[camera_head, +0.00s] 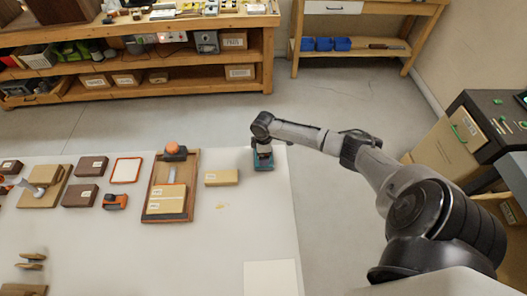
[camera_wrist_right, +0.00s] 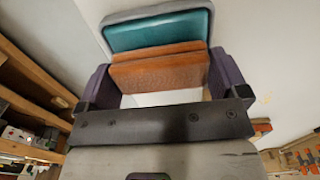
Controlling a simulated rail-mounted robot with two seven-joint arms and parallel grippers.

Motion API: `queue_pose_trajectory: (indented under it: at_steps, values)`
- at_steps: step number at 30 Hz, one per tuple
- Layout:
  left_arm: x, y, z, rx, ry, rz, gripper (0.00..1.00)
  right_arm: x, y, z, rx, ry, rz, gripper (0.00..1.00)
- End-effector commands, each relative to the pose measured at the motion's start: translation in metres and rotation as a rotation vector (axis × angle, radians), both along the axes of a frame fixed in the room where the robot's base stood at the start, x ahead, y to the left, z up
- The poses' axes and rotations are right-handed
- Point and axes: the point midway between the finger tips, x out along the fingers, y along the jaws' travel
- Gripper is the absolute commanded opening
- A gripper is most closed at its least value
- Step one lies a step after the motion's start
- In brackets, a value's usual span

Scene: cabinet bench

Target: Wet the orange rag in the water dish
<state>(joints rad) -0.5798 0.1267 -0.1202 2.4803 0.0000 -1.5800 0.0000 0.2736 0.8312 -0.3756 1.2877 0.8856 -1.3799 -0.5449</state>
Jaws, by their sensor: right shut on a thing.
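The water dish (camera_head: 263,163) is teal and stands near the bench's far right corner. It shows in the right wrist view (camera_wrist_right: 158,32) as a teal inside with a grey rim. My right gripper (camera_head: 263,152) points down right over the dish. In the right wrist view its purple fingers (camera_wrist_right: 158,82) are shut on the orange rag (camera_wrist_right: 160,68), which looks like two flat folded layers. The rag overlaps the near part of the dish in that view. I cannot tell whether it touches the water. The gripper hides the rag in the head view. My left gripper is not in view.
A light wooden block (camera_head: 221,177) lies left of the dish. Further left are a wooden tray (camera_head: 190,211), a red-framed white panel (camera_head: 126,170) and brown boxes (camera_head: 91,167). A pale square sheet (camera_head: 270,278) lies near the front. The bench between is mostly clear.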

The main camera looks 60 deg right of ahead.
Motion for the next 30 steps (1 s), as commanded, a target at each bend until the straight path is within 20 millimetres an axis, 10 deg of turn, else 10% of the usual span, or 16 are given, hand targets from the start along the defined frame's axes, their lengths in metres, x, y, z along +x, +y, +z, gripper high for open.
queue_pose_trajectory:
  at_steps: [30]
  values:
    - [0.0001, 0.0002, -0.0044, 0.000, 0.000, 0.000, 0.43, 0.0000, -0.0001, -0.0085, 0.000, 0.000, 0.000, 0.74]
